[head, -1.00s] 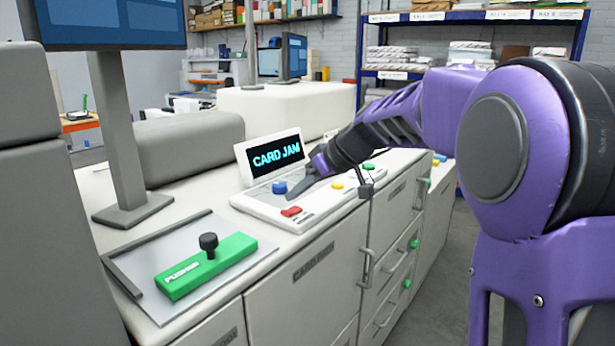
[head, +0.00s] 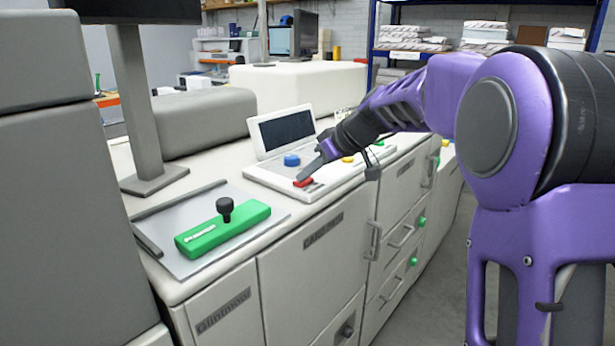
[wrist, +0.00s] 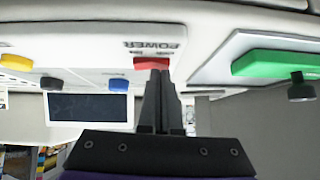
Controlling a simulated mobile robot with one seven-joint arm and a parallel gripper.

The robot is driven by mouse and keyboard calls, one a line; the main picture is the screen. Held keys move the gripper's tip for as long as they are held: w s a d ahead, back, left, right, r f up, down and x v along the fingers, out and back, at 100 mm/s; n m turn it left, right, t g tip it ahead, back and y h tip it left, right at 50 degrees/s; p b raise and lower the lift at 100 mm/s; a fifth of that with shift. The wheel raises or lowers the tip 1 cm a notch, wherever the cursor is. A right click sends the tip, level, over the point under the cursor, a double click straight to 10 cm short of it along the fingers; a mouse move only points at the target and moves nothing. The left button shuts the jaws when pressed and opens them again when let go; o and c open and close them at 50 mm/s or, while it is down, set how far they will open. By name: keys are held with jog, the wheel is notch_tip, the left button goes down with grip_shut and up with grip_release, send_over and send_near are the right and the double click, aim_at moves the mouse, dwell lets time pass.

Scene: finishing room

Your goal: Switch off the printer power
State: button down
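The printer's control panel (head: 262,178) sits on the white machine top, with a tilted screen (head: 287,130) that is dark. The red button (head: 303,182) is near the panel's front edge; in the wrist view this red button (wrist: 151,63) has the label POWER beside it, upside down. My gripper (head: 301,178) is at the red button, its fingertips touching or almost touching it. In the wrist view my gripper (wrist: 158,74) has its fingers together, with nothing seen between them. Whether the button is pressed down cannot be told.
A blue knob (head: 292,160) and a yellow one (head: 347,159) are on the same panel. A green pusher block (head: 222,232) with a black knob lies on a grey plate at the front left. A monitor post (head: 138,105) stands behind it.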

jog(key=shift+s, duration=0.2)
jog(key=shift+w+f, duration=0.1)
jog(key=shift+w, duration=0.1)
jog(key=shift+d, duration=0.1)
jog(key=shift+w+d, duration=0.45)
jog(key=shift+w, duration=0.25)
jog(key=shift+r, duration=0.2)
